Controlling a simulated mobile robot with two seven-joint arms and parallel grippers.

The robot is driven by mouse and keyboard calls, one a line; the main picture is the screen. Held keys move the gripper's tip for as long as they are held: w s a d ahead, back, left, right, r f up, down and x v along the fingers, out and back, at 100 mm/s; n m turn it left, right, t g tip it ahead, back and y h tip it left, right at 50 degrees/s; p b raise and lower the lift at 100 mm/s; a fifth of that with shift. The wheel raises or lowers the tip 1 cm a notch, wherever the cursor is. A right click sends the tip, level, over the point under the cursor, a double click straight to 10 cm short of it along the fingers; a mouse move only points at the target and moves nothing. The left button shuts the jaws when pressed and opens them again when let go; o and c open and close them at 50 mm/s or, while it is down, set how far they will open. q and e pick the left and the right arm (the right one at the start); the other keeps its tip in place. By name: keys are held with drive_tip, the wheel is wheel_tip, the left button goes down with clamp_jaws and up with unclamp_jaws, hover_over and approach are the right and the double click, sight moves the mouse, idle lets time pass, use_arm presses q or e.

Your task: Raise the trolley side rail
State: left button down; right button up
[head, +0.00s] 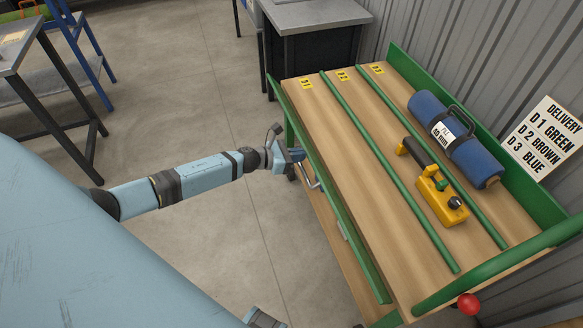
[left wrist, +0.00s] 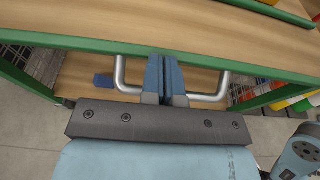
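The trolley has a wooden deck (head: 300,120) and a green side rail (head: 330,210) along its near left edge. The rail also crosses the left wrist view (left wrist: 90,46) as a green bar. A silver U-shaped handle (head: 313,178) sits on that side; in the left wrist view its bar (left wrist: 209,97) shows on both sides of my fingers. My left gripper (head: 297,156) is at the handle, its blue fingers (left wrist: 164,75) close together and reaching across the bar. Whether they touch it is unclear.
On the deck lie a blue roll (head: 428,106) with a black handle, a yellow tool (head: 435,203) and green divider rods (head: 400,198). A red knob (head: 468,305) is at the near end. A delivery sign (head: 545,138) stands behind.

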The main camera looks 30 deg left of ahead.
sight(309, 152)
use_arm(q)
drive_tip(key=w+d+r+g+y+p, duration=0.1)
drive_tip(key=p, duration=0.3)
drive_tip(key=w+r+g+y+p, duration=0.1)
drive_tip(key=p, duration=0.4)
drive_tip(key=shift+d+r+g, duration=0.3)
drive_tip(key=shift+d+r, duration=0.1)
drive_tip(key=shift+w+d+f, duration=0.25)
drive_tip(key=shift+w, duration=0.2)
drive_tip(key=shift+w+d+r, duration=0.35)
drive_tip(key=shift+w+d, duration=0.1)
drive_tip(key=shift+w, duration=0.2)
use_arm(e)
wheel_tip(309, 152, up, 8)
drive_tip(key=shift+s+d+r+n, duration=0.2)
drive_tip(key=shift+s+d+n, duration=0.05)
drive_tip(key=shift+n, duration=0.05)
